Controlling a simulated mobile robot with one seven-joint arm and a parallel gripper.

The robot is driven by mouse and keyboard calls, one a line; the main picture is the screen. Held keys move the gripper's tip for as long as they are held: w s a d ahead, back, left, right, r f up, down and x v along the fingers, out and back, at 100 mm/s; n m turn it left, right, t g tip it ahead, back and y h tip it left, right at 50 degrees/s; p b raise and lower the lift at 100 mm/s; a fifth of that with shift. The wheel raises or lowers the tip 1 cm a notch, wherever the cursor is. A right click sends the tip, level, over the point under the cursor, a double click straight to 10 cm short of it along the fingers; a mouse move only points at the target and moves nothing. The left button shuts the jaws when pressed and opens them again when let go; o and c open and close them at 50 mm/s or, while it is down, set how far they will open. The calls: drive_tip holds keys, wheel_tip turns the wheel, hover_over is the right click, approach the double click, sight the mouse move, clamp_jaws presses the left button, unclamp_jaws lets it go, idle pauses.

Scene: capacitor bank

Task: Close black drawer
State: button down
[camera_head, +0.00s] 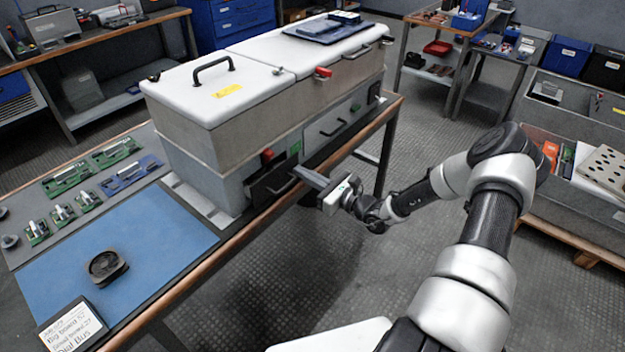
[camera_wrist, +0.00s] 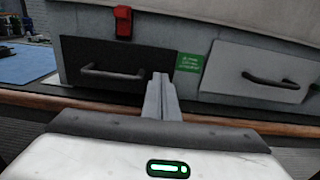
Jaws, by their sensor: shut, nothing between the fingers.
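The black drawer (camera_wrist: 112,64) is in the lower front of the grey cabinet, with a dark bar handle (camera_wrist: 110,73). In the head view the black drawer (camera_head: 268,187) shows at the cabinet's near end, partly behind my gripper. In the wrist view the closed fingertips (camera_wrist: 160,78) are in front of the drawer's right edge, right of the handle. I cannot tell whether they touch it.
A grey drawer (camera_wrist: 255,72) with its own handle is to the right, past a green label (camera_wrist: 188,62). A red latch (camera_wrist: 123,22) is above the black drawer. The wooden bench edge (camera_head: 228,238) runs below. A blue mat (camera_head: 115,250) lies left; open floor (camera_head: 320,270) lies right.

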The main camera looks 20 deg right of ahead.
sight(292, 166)
drive_tip(key=shift+w, duration=0.1)
drive_tip(key=x, duration=0.4)
drive_tip(key=shift+r, duration=0.15)
drive_tip(key=shift+a, duration=0.1)
idle(0.3)
